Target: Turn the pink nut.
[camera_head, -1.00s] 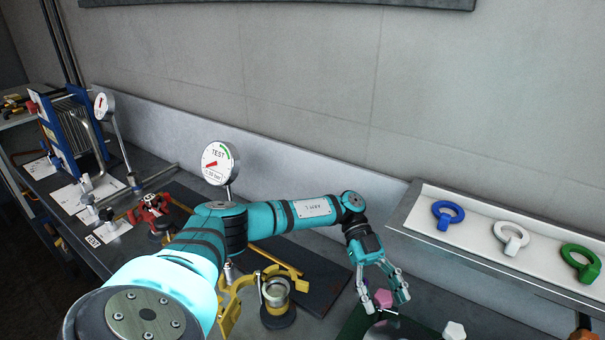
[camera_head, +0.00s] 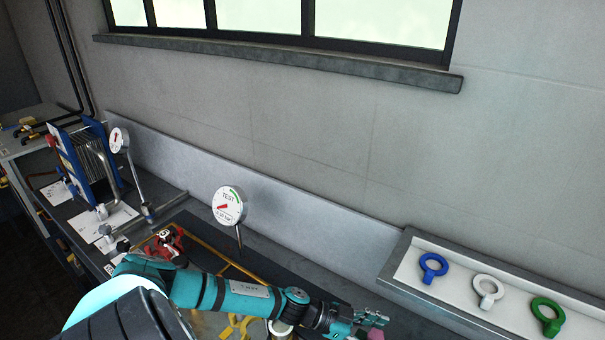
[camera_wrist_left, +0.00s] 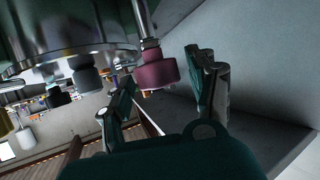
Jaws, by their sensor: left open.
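The pink nut (camera_head: 376,334) shows at the bottom edge of the head view, close to the tips of my left gripper (camera_head: 372,318). In the left wrist view the pink nut (camera_wrist_left: 156,71) sits at the end of a metal rod. My left gripper (camera_wrist_left: 163,84) is open there, with one finger on each side of the nut in the picture. Gaps show beside the nut, and I cannot tell whether a finger touches it. My right gripper is in neither view.
A tray (camera_head: 398,272) with blue (camera_head: 432,267), white (camera_head: 488,291) and green (camera_head: 546,316) ring-headed keys stands at the right. A TEST gauge (camera_head: 228,206) rises behind my left arm. A red valve (camera_head: 164,243) and a blue plate unit (camera_head: 88,160) are at left.

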